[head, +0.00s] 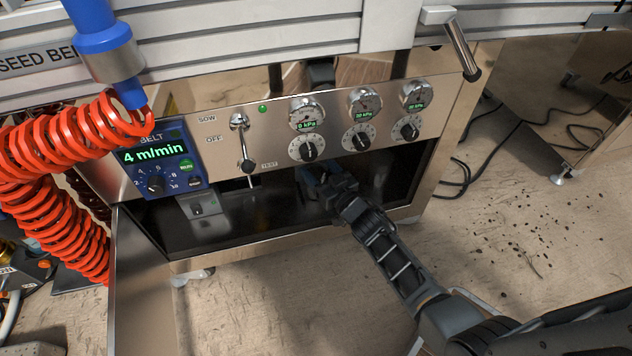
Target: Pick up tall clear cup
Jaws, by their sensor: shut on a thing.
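My gripper (318,186) reaches into the dark open bay under the control panel, in the head view. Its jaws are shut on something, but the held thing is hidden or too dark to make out. Blue parts show near the gripper's end. I cannot make out a tall clear cup anywhere in this view. The far side of the gripper and much of the bay's inside are in shadow.
The steel control panel (270,126) with knobs and gauges hangs just above my gripper. A grey switch box (204,207) is at the bay's left. A red coiled hose (60,140) hangs at left. Bare floor (520,240) lies at right, with dirt and cables.

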